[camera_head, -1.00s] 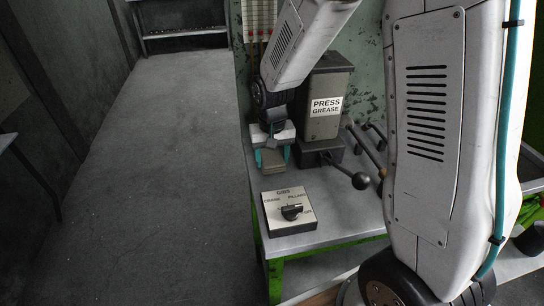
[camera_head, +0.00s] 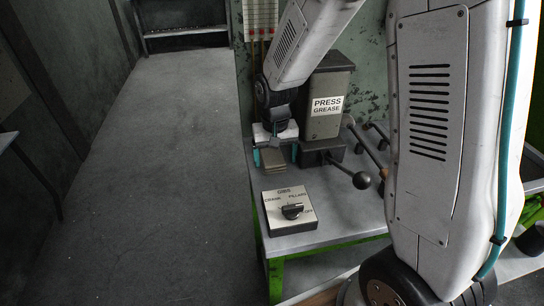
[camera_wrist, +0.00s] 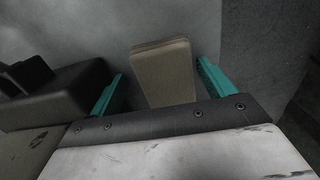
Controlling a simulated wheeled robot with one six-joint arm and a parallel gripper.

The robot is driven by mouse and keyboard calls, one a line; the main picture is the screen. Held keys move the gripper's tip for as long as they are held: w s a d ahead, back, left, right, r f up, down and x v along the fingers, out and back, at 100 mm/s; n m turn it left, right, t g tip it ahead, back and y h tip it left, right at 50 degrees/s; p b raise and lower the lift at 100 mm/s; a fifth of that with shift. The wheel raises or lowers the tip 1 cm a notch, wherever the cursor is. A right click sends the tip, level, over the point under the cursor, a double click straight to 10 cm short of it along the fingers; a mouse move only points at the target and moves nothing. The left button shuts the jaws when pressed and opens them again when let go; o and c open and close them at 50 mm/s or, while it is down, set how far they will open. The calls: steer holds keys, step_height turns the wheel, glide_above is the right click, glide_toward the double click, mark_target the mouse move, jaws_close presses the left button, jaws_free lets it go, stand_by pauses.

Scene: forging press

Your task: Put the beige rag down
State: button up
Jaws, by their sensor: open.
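The beige rag (camera_head: 274,163) is a folded, flat block at the back left of the grey bench top, below my gripper (camera_head: 275,155). In the wrist view the rag (camera_wrist: 165,75) lies between the two teal fingers of my gripper (camera_wrist: 161,70), with a gap on each side. The gripper is open, and the fingers stand apart from the rag. The rag appears to rest on the bench, though its underside is hidden.
A selector switch box (camera_head: 289,209) sits in front. Open floor lies left of the bench.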

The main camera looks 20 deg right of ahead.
mark_target(273, 156)
step_height(273, 156, up, 11)
steer(key=s+d+r+n, duration=0.1)
steer(key=s+r, duration=0.4)
steer(key=s, duration=0.8)
steer(key=s+d+r+n+t, duration=0.1)
steer(key=s+r, duration=0.3)
steer(key=s, duration=0.8)
steer(key=shift+s+d+r, duration=0.25)
steer(key=shift+s+r, duration=0.1)
steer(key=shift+o, duration=0.5)
steer(key=shift+t, duration=0.3)
steer(key=shift+w+f, duration=0.1)
